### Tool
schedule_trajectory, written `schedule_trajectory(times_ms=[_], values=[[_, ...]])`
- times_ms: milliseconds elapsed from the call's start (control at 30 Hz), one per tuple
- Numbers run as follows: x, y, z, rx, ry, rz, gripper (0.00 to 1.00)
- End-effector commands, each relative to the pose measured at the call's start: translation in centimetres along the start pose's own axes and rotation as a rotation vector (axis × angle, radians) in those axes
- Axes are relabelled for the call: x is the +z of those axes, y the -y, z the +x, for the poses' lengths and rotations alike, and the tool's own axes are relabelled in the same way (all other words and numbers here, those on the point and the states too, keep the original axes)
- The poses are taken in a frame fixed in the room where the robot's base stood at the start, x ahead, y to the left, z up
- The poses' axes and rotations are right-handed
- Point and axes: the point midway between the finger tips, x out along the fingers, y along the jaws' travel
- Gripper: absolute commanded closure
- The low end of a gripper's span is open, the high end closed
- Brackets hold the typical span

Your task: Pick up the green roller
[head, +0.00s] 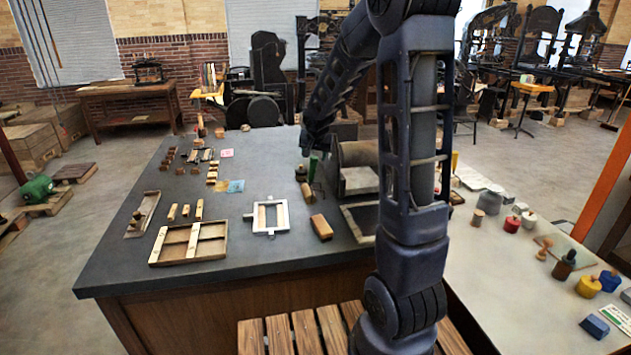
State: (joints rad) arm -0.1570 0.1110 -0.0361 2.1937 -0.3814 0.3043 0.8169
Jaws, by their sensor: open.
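A small green thing (313,168), which looks like the green roller, is on the dark table, left of the grey press bed. Only a narrow upright part of it shows. My gripper (308,153) points down right at its top. The gripper is small and dark here, and its fingers are hard to make out. I cannot tell whether they touch the green thing or stand around it. My arm comes down from the upper right and hides part of the table.
A grey press bed (361,181) stands close on the right. A small dark-and-brass object (301,173) is just left. A wooden block (321,227) and a white frame (268,217) lie in front. A wooden tray (190,243) is at front left.

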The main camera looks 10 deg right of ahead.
Motion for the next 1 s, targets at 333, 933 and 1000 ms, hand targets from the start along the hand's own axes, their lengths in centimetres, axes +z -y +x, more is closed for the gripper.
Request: schedule_trajectory(times_ms=[333, 933, 1000], values=[[0.0, -0.2, 2.2, 0.002, 0.002, -0.001, 0.45], [0.0, -0.2, 5.3, 0.0, 0.0, 0.0, 0.58], [0.0, -0.2, 5.3, 0.0, 0.0, 0.0, 0.72]])
